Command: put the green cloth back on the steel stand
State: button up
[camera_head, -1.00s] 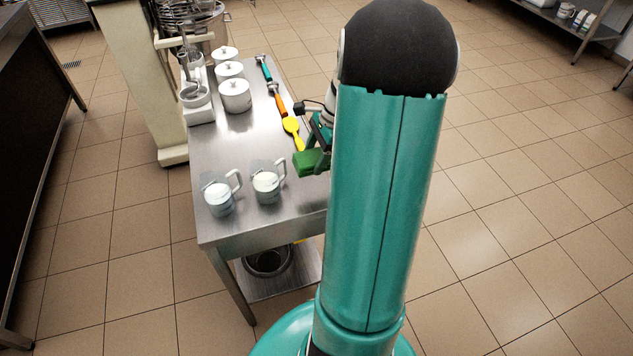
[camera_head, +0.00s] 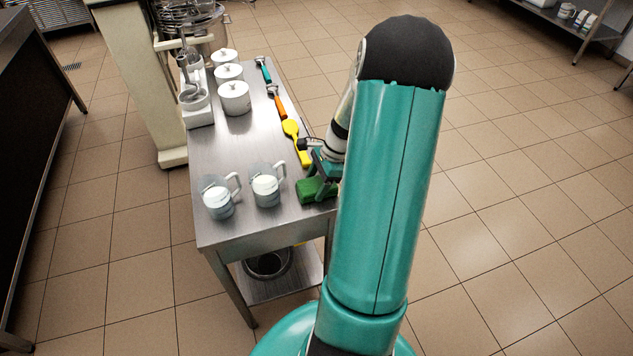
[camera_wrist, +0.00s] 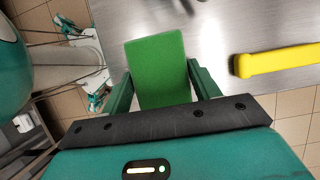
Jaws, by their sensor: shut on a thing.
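The green cloth (camera_head: 311,191) is a folded block at the near right edge of the steel stand (camera_head: 237,175). My gripper (camera_head: 322,178) is shut on it. In the wrist view the cloth (camera_wrist: 158,68) sits between the two fingers of my gripper (camera_wrist: 160,90), with the stand's bare steel top (camera_wrist: 215,40) behind it. The cloth is very low over the top; I cannot tell whether it touches. My arm hides part of the stand's right edge.
Two measuring jugs (camera_head: 266,189) (camera_head: 219,200) stand left of the cloth. A yellow spatula (camera_head: 297,143) lies just behind it; its handle (camera_wrist: 275,60) shows in the wrist view.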

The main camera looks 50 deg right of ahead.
jog(key=shift+f, duration=0.15)
jog(key=o, duration=0.9)
jog(key=shift+o, duration=0.2)
jog(key=v, duration=1.2)
jog(key=w+a+r+n+h, duration=0.1)
jog(key=a+r+n+h, duration=0.1)
jog(key=a+r+n, duration=0.6)
jog(key=w+a+r+n+h, duration=0.1)
jog(key=w+a+r+n, duration=0.2)
jog(key=a, duration=0.9)
jog(key=s+a+r+n+t, duration=0.1)
jog(key=s+a+r+n, duration=0.1)
jog(key=s+a+n, duration=0.2)
jog(key=s+a+r+n+t+h, duration=0.1)
jog(key=s+a+r+n+t, duration=0.1)
jog(key=s+a+n, duration=0.3)
jog(key=a+r+n, duration=0.1)
jog(key=a+n, duration=0.2)
jog(key=a, duration=0.3)
jog(key=shift+s+n, duration=0.3)
jog(key=shift+n, duration=0.1)
